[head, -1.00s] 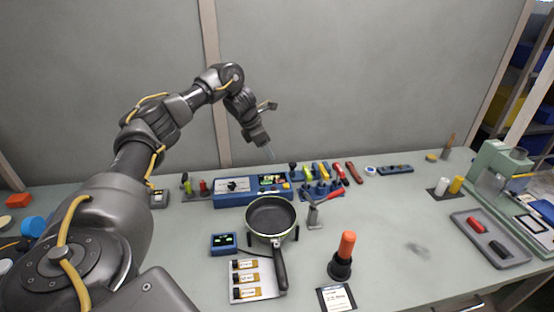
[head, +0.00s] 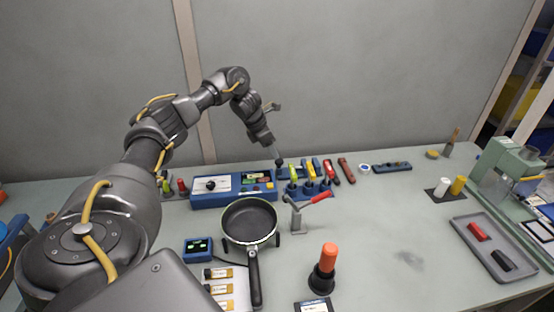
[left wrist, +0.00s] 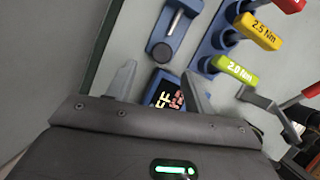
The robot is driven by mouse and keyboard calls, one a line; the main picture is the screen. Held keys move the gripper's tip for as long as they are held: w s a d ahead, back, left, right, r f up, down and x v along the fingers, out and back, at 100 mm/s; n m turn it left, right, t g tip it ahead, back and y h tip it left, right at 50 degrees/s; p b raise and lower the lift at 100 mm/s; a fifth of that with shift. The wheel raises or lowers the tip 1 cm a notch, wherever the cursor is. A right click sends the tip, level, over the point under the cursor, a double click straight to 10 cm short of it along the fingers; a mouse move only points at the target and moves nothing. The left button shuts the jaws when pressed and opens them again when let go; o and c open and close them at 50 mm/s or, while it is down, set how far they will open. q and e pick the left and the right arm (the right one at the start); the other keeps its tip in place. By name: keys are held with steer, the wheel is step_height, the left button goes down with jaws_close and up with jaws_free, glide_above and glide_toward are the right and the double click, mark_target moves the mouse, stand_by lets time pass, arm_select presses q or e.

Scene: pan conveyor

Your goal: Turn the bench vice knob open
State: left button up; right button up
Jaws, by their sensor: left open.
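The likely bench vice is a small blue block (left wrist: 160,48) with a grey metal screw and rounded end (left wrist: 176,22), near the top of the left wrist view. In the head view a dark round knob (head: 279,162) shows just below my left gripper (head: 273,146), beside the torque drivers; I cannot tell for sure whether it belongs to the vice. My right gripper is out of view.
Torque drivers with yellow (left wrist: 262,32) and green (left wrist: 235,70) handles stand close by in a blue rack. A blue control box (head: 232,190) is left of them. A black pan (head: 249,221) and red-handled toggle clamp (head: 299,214) are in front.

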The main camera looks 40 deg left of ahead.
mark_target(279, 161)
arm_select(q)
steer(key=x, duration=0.4)
steer(key=shift+w+d+p, duration=0.2)
steer(key=shift+d+p, duration=0.05)
steer(key=shift+p, duration=0.15)
steer(key=shift+w+f, duration=0.15)
steer(key=shift+f, duration=0.5)
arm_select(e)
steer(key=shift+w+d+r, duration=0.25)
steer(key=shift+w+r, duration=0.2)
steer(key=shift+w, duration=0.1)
arm_select(q)
steer(key=c, duration=1)
steer(key=shift+o, duration=0.2)
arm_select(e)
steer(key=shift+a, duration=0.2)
arm_select(q)
steer(key=shift+d, duration=0.1)
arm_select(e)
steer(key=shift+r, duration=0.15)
